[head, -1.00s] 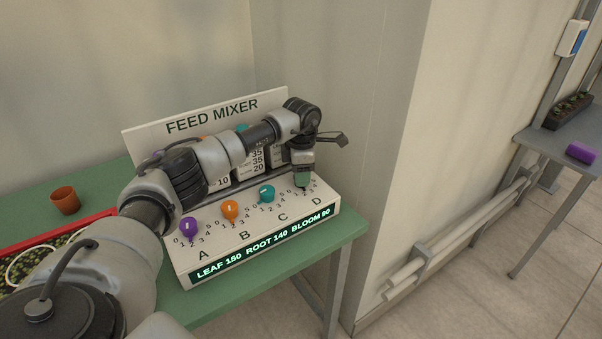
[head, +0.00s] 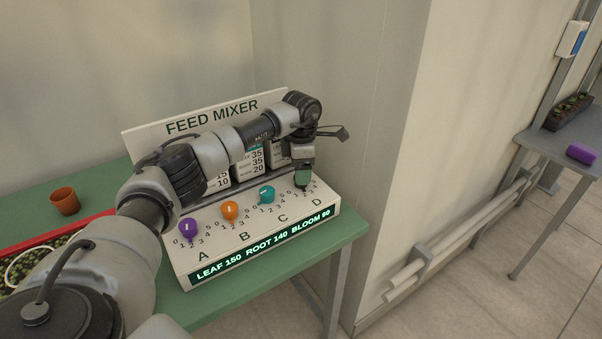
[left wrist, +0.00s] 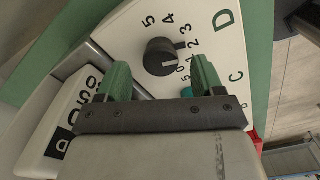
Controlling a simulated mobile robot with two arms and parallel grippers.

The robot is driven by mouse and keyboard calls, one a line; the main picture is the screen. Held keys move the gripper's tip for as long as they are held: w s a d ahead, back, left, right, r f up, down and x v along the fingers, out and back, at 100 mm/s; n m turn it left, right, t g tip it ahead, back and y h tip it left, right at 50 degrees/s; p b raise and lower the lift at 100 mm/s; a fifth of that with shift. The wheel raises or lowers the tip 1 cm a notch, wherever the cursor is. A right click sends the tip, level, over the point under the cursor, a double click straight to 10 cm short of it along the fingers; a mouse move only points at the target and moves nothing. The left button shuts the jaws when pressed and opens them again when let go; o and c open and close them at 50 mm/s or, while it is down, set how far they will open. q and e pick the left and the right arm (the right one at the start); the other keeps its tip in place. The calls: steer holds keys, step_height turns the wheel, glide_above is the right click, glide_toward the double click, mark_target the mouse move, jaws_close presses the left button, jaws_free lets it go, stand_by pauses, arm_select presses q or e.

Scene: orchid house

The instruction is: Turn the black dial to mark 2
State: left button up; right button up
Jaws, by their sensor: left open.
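The feed mixer (head: 262,262) is a white sloped panel with four-part labelling A to D and a lit display. The black dial (left wrist: 160,57) sits by the letter D in the left wrist view. In the head view the dial is mostly hidden by my left gripper (head: 302,184). My left gripper is low over the D end of the panel. In the left wrist view its green fingers (left wrist: 162,76) are spread and empty, with the dial showing between and just beyond their tips. My right gripper is not in view.
Purple (head: 188,229), orange (head: 230,210) and teal (head: 266,194) dials stand left of the black one. A terracotta pot (head: 65,201) and a red-edged tray (head: 52,240) are on the green bench. A wall stands close right of the mixer.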

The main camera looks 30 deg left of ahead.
arm_select(q)
step_height(320, 180, up, 9)
steer(key=shift+b, duration=0.3)
stand_by(0.4)
